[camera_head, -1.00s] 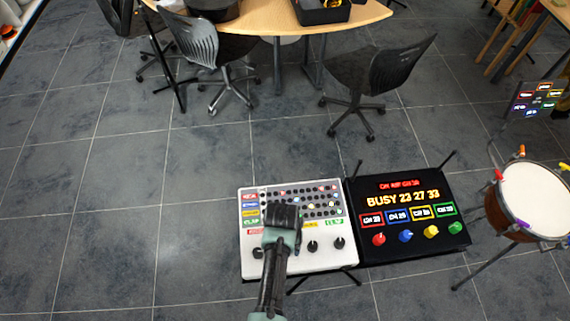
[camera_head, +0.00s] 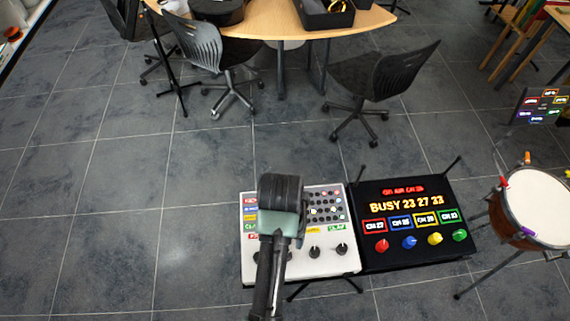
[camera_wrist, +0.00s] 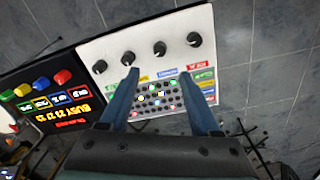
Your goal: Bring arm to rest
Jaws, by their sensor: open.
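My gripper (camera_head: 280,190) is raised over the left part of a white control panel in the head view and hides some of it. In the wrist view my gripper (camera_wrist: 162,75) shows two blue-grey fingers spread wide apart, with nothing between them. The white panel (camera_head: 330,262) has black knobs, coloured labels and rows of small buttons. It also shows in the wrist view (camera_wrist: 225,50), below the fingers. The gripper appears apart from the panel.
A black panel (camera_head: 400,250) with red, blue, yellow and green knobs adjoins the white one. A drum (camera_head: 535,205) stands at the right. A wooden table (camera_head: 270,22) and black chairs (camera_head: 385,75) are at the back. The floor at left is clear.

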